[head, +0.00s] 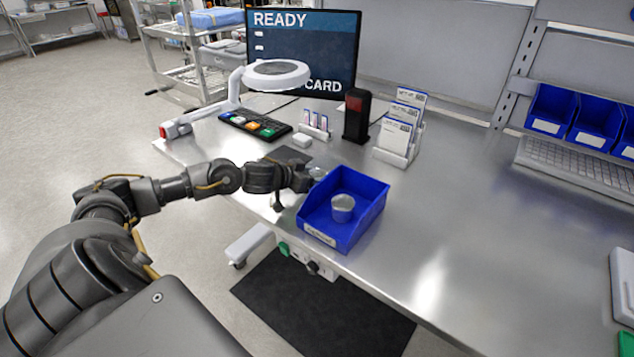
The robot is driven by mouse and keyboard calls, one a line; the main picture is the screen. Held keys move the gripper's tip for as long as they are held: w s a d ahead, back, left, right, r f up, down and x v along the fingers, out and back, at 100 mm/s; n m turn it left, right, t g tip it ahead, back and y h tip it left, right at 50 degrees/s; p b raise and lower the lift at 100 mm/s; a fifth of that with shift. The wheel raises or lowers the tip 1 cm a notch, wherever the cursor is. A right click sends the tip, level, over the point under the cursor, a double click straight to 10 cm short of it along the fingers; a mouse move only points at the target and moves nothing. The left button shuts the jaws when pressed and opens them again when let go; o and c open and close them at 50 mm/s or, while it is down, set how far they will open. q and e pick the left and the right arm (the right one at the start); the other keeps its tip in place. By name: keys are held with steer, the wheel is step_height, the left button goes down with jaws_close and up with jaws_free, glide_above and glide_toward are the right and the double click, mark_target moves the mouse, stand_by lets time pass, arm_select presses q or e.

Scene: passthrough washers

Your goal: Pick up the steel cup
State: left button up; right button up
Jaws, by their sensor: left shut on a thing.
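My left gripper (308,180) is at the back left corner of a blue bin (371,200) on the steel bench. It is shut on a small shiny grey thing, which looks like the steel cup (318,172). The fingers and the bin's edge partly hide it, and I cannot tell whether it touches the bench. Another small, light grey round cup (342,208) stands upright inside the blue bin, apart from the gripper. My right gripper is not in view.
Behind are a black scanner-like device (356,116), a card holder (398,145), a keypad with coloured keys (255,126) and a white ring lamp (277,73). The bench right of the bin is clear. The bench's front edge runs just below the bin.

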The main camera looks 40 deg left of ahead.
arm_select(q)
steer(key=shift+r, duration=0.1)
step_height(320, 180, up, 10)
stand_by(0.4)
